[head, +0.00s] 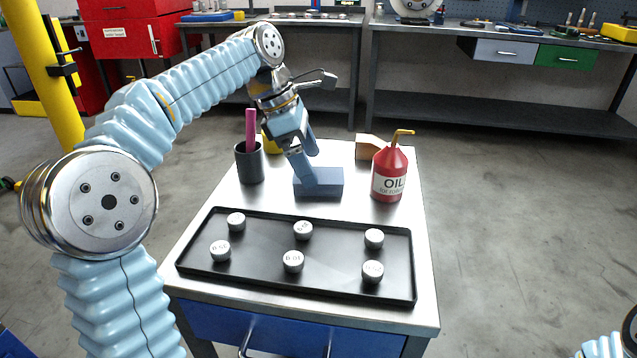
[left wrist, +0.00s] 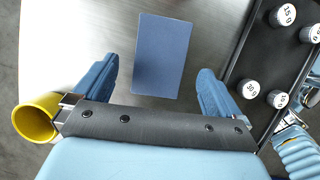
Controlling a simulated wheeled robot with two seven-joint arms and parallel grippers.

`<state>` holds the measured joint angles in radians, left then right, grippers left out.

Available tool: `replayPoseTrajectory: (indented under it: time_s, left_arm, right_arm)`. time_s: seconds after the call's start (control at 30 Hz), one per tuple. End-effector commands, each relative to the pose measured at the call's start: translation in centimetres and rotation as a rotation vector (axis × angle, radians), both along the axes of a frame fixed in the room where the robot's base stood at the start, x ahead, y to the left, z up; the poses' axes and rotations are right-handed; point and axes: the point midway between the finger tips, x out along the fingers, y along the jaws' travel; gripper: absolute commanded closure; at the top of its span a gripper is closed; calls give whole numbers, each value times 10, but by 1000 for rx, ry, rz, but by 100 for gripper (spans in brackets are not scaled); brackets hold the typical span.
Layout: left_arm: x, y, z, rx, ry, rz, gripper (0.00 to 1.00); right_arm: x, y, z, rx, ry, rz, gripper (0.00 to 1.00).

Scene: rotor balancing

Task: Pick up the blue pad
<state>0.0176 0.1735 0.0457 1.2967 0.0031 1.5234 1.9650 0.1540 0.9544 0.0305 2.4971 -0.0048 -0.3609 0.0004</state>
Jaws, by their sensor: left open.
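The blue pad (head: 327,184) is a flat-topped block lying on the metal cart top, behind the black tray. In the left wrist view the pad (left wrist: 161,55) lies ahead of the gap between my fingers, and no finger touches it there. My left gripper (head: 306,165) is open, pointing down just above and behind the pad in the head view, where its fingers overlap the pad's back left part. My right gripper is not in view.
The black tray (head: 193,264) holds several white labelled weights. A dark cup (head: 250,165) with a pink stick stands left of the pad, a yellow object (head: 270,145) behind it. A red oil can (head: 389,175) and a wooden block (head: 369,147) stand to the right.

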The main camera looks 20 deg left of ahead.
Motion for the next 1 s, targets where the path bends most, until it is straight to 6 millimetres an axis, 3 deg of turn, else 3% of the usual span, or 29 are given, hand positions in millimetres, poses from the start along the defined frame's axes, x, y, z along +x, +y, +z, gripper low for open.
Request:
replayPoseTrajectory:
  time_s: [0.2, 0.8, 1.0]
  left_arm:
    - [5, -12, -29, -1, 2, -1, 1]
    - [6, -13, -33, 0, 1, 0, 1]
    - [6, -13, -33, 0, 1, 0, 30]
  right_arm:
    - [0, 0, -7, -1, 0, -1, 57]
    - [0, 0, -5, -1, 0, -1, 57]
    - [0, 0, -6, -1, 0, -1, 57]
